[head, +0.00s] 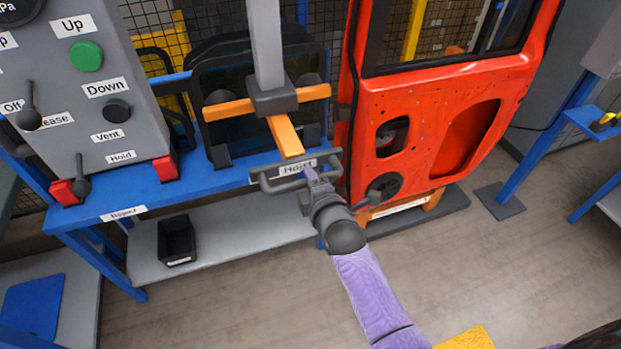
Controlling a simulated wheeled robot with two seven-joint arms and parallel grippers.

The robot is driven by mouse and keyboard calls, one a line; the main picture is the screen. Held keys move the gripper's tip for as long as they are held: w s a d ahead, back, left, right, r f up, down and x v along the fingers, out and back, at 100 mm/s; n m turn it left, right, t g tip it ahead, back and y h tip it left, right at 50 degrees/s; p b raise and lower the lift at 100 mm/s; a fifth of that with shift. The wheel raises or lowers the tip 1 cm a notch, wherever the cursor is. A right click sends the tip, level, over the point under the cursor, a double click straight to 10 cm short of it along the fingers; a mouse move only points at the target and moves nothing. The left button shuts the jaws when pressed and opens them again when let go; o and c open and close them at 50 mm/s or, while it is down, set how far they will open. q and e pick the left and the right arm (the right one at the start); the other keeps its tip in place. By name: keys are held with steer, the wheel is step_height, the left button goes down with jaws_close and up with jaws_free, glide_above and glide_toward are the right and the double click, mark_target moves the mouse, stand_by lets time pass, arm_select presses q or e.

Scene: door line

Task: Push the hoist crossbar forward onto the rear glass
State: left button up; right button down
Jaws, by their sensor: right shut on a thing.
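The hoist hangs on a grey post (267,45) with an orange crossbar (230,110) carrying a dark pad at each end. An orange arm (285,135) runs from its grey hub to a grey handle bar (268,187) labelled Hoist. My right gripper (309,177) is shut on the handle bar near its right part. Dark rear glass (235,78) stands upright in a rack behind the crossbar. The pads overlap the glass in this view; I cannot tell whether they touch it. My left gripper is not in view.
A grey control panel (85,105) with a green Up button stands at the left on the blue bench (125,200). An orange-red door (455,110) stands close on the right. A black bin (176,240) sits on the lower shelf. Open floor lies in front.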

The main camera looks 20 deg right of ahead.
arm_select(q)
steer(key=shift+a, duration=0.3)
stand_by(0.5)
